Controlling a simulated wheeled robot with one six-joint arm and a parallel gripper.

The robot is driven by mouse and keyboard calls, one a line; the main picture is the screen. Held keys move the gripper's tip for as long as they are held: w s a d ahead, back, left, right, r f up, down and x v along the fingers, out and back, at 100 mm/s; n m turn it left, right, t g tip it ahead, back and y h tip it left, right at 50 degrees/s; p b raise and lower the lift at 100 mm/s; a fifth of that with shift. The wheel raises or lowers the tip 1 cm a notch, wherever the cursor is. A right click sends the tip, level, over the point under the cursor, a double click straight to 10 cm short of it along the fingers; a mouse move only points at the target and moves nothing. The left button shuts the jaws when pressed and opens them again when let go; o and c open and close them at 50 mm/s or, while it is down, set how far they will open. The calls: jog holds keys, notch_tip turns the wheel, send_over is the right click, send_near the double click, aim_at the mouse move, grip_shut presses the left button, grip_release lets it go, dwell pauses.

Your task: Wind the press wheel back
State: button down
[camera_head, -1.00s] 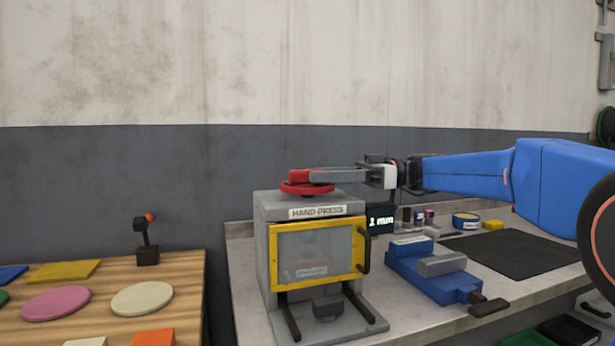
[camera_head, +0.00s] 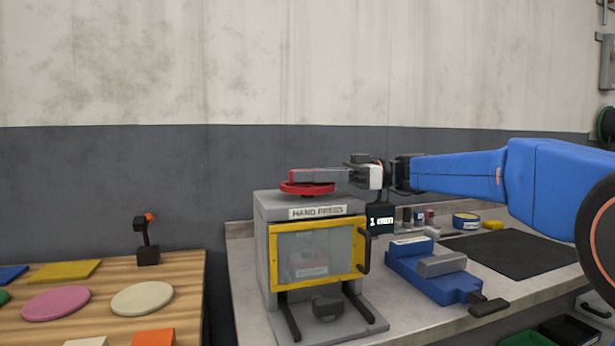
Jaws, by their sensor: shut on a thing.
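The grey hand press (camera_head: 267,240) stands on the workbench, its yellow-framed clear door (camera_head: 315,255) shut. The red press wheel (camera_head: 306,188) lies flat on top of it. My gripper (camera_head: 312,174) reaches in from the right, its fingers level over the wheel. It is shut on the wheel's raised red part, which the fingers mostly hide. A small dark display (camera_head: 381,220) beside the press reads "1 mm". Behind the door a blurred red and grey part (camera_head: 310,264) shows.
A blue vise (camera_head: 435,272) and a black mat (camera_head: 510,252) lie to the right of the press. A wooden table (camera_head: 185,266) with coloured discs and a small lever (camera_head: 148,243) is on the left.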

jog(key=shift+g, duration=0.3)
jog(key=shift+n+g, duration=0.7)
jog(key=shift+g, duration=0.1)
jog(key=c, duration=1.7)
grip_release()
